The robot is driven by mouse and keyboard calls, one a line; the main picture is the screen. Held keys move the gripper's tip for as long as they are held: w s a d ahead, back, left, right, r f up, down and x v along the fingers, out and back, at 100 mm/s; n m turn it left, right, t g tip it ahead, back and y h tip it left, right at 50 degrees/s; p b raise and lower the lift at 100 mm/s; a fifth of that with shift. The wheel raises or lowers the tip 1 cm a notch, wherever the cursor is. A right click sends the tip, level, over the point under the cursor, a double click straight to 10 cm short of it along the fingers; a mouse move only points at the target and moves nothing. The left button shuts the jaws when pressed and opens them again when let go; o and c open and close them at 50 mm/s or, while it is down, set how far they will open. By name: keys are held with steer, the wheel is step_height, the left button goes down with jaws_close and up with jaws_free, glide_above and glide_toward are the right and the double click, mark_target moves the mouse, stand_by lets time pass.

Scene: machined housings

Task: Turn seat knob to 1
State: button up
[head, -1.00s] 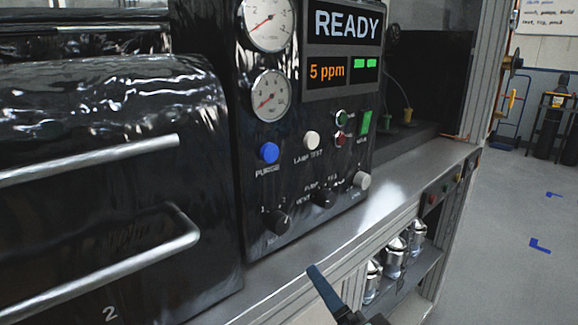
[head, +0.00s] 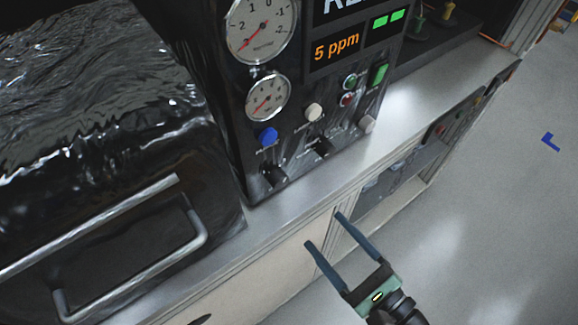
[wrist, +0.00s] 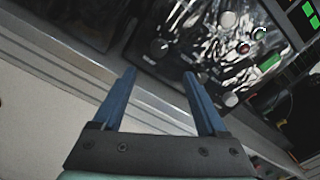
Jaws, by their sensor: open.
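The small black knob at the lower left of the dark control panel (head: 228,118) appears to be the seat knob (head: 274,176). Its label and pointer are too blurred to read. A second black knob (head: 321,148) sits to its right. My gripper (head: 325,230) is open and empty, its blue fingers apart, in front of the bench edge, below and right of both knobs and touching neither. In the wrist view the open fingers (wrist: 157,75) point toward the bench edge and panel. A pale round spot on the panel there may be a knob; I cannot tell which.
A blue button (head: 267,136), two pale knobs or buttons and a green switch (head: 379,74) sit close by on the panel. A metal handle (head: 130,250) projects at the left. The bench ledge (head: 290,205) runs below the panel. Open floor lies right.

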mark_target(282, 184)
steer(key=p+x, duration=0.2)
steer(key=x, duration=1)
steer(key=shift+w+a+p, duration=0.2)
steer(key=shift+a+p, duration=0.05)
steer(key=shift+p, duration=0.15)
jaws_close()
